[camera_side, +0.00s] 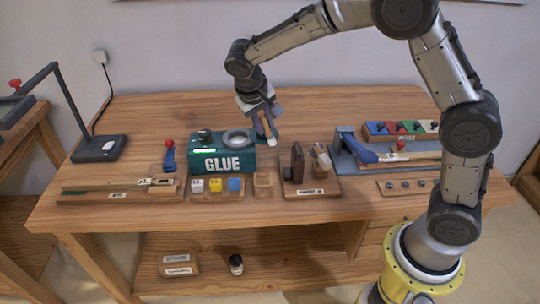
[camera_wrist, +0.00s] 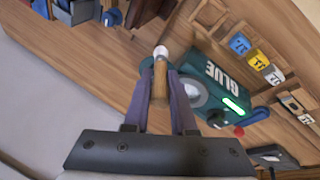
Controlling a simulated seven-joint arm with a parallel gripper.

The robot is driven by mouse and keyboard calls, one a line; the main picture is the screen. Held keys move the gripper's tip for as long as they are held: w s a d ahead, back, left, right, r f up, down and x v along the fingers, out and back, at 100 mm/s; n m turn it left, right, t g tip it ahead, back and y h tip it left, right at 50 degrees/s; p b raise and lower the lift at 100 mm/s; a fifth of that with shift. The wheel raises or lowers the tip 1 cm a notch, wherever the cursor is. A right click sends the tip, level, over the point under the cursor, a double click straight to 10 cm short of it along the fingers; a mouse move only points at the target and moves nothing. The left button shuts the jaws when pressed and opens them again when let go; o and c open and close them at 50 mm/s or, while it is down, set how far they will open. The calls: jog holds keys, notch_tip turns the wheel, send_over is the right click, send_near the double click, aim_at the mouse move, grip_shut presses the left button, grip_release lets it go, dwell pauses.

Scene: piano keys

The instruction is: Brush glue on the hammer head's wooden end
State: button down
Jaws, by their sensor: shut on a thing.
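My gripper (camera_side: 264,117) is shut on a brush (camera_side: 267,130) with a wooden handle and a white tip. The tip points down, just right of the teal glue box (camera_side: 232,161). In the wrist view the brush (camera_wrist: 160,82) is between my two fingers (camera_wrist: 160,75). The glue box (camera_wrist: 222,100) has a round grey-rimmed opening and a lit green display. A pale and brown piece, apparently the hammer head (camera_side: 321,157), is by a dark upright block on a labelled wooden stand (camera_side: 312,190), right of the box. Its wooden end is too small to make out.
Small white, yellow and blue blocks (camera_side: 216,185) sit in a tray before the glue box. A blue-handled tool (camera_side: 356,150) and coloured bins (camera_side: 400,128) are at the right. A black lamp (camera_side: 97,148) stands at the left.

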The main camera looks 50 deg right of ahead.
jog(key=s+d+r, duration=0.8)
jog(key=d+r, duration=0.1)
jog(key=r, duration=0.2)
jog(key=shift+g, duration=0.4)
jog(key=shift+s+f, duration=0.15)
jog(key=shift+f, duration=2.4)
jog(key=shift+r, duration=0.1)
